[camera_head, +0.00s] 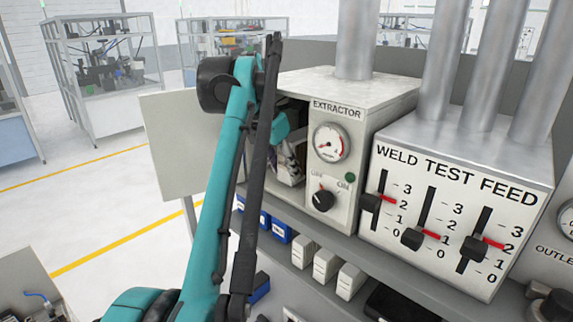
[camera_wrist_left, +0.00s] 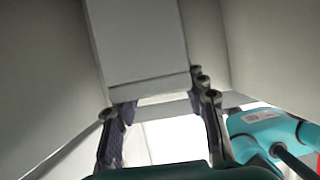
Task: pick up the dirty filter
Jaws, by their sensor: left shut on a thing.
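The extractor (camera_head: 362,135) is a pale box with a gauge and an off/on knob. Its door panel (camera_head: 180,145) stands open on the left. My left arm reaches up in front of the opening and hides much of the inside. In the left wrist view my left gripper (camera_wrist_left: 160,103) has a finger at each side of the near end of a light grey block, the dirty filter (camera_wrist_left: 140,42). The gripper is shut on it, between pale walls. In the head view a mottled grey shape shows in the opening, and I cannot tell what it is. My right gripper is not in view.
The weld test feed panel (camera_head: 450,205) with sliders stands right of the extractor. Several blue and white boxes, such as a white one (camera_head: 326,264), sit on the lower shelf. Pipes rise above the units. Open floor (camera_head: 85,215) lies to the left.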

